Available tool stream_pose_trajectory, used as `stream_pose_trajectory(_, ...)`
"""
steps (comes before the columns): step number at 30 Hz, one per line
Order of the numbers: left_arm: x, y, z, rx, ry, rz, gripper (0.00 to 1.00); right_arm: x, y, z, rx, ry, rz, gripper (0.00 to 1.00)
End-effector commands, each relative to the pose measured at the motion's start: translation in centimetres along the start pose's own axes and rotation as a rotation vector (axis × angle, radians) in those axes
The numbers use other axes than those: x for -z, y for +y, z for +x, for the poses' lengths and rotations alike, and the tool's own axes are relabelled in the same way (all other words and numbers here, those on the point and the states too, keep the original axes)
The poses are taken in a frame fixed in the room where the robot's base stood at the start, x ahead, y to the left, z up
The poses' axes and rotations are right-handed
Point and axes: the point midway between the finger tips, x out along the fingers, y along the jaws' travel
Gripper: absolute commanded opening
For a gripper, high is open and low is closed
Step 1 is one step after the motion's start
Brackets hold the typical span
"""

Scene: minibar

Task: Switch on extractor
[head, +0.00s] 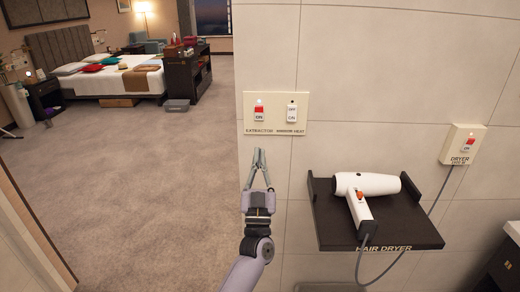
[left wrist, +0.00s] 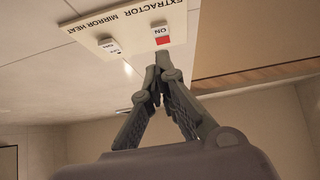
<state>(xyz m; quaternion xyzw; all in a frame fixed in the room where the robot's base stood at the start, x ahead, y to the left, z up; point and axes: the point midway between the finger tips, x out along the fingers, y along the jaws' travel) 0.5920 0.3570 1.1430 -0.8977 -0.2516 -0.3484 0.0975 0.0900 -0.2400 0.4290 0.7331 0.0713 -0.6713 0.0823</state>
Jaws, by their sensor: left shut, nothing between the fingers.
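The extractor switch (head: 259,111) sits on the left of a cream wall plate (head: 276,127). It shows a red part above a white part marked ON, with the label EXTRACTOR below. It also shows in the left wrist view (left wrist: 161,35), where the picture is upside down. My left gripper (head: 258,152) is shut and empty, with its fingertips pointing up just below the plate in the head view. In the left wrist view its fingertips (left wrist: 157,68) are close below the switch; I cannot tell whether they touch the plate. My right gripper is not in view.
The mirror heat switch (head: 291,113) is beside the extractor switch on the same plate. A white hair dryer (head: 365,187) lies on a black shelf (head: 385,233) to the right, with its own switch box (head: 463,145). Open carpet (head: 140,180) lies to the left.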

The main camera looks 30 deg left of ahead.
Motion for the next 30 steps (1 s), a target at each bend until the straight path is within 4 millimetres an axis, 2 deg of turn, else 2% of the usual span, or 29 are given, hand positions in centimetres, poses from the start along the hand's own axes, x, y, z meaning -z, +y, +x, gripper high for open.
stream_pose_trajectory(1, -0.5, 0.0, -1.2, -0.001, -0.002, 0.000, 0.00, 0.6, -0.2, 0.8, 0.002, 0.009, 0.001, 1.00)
stream_pose_trajectory(3, -0.6, 0.0, -2.2, 0.000, -0.002, -0.001, 0.00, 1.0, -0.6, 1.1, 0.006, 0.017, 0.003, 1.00)
stream_pose_trajectory(7, -0.6, 0.0, -3.4, 0.000, 0.001, 0.000, 0.00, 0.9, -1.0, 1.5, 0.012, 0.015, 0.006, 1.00)
stream_pose_trajectory(14, -0.6, 0.0, -3.8, 0.000, 0.001, 0.000, 0.00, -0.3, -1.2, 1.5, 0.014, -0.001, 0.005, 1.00)
stream_pose_trajectory(26, -0.6, 0.0, -3.7, 0.000, 0.000, 0.000, 0.00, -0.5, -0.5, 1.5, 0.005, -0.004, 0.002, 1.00)
stream_pose_trajectory(29, -1.4, 0.5, -4.2, -0.018, -0.020, 0.000, 0.00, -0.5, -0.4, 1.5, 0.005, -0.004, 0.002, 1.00)
stream_pose_trajectory(30, -2.2, 0.9, -4.8, -0.038, -0.043, 0.002, 0.00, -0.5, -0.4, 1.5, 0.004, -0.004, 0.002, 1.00)
